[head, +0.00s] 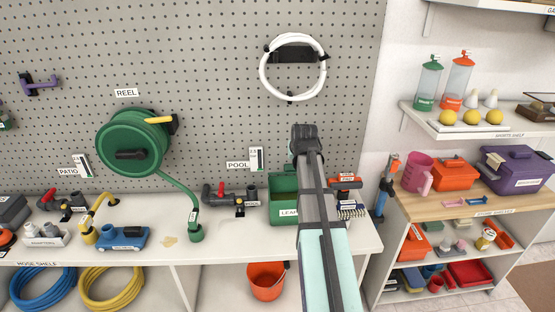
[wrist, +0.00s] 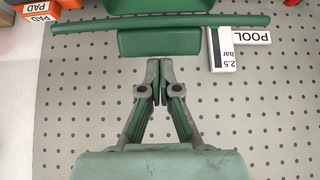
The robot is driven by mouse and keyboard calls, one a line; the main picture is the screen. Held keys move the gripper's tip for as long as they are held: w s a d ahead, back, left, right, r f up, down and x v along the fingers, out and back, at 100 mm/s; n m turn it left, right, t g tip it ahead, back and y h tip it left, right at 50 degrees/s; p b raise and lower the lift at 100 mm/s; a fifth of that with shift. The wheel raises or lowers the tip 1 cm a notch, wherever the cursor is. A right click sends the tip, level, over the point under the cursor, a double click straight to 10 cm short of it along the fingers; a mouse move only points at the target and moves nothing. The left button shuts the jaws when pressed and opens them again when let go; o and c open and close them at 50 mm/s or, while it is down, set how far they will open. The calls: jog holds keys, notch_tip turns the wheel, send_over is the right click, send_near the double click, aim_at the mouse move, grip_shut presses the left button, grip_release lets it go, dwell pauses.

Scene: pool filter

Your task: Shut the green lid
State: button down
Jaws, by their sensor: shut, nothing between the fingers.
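The green box (head: 284,211), with a label starting "LEAF", stands on the white shelf, partly hidden behind my arm in the head view. Its lid is mostly hidden there. In the wrist view the green lid (wrist: 90,25) shows nearly edge-on as a long thin bar, with a green block (wrist: 158,41) along its middle. Part of the green box (wrist: 150,5) shows at the top edge. My gripper (wrist: 154,64) is shut and empty, its tips close to the green block; I cannot tell whether they touch. In the head view my gripper (head: 305,132) is before the pegboard, above the box.
A pool valve (head: 236,197) stands left of the box. Orange pad boxes (head: 346,183) and a brush (head: 351,211) are close on the right. The pegboard (head: 220,60) rises behind, with a white hose ring (head: 264,75) above. A gauge card (wrist: 222,48) hangs near the lid.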

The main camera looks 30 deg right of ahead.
jog(key=shift+s+a+f+t, duration=0.3)
jog(key=shift+s+f, duration=0.35)
jog(key=shift+w+d+r, duration=0.15)
jog(key=shift+w+r, duration=0.1)
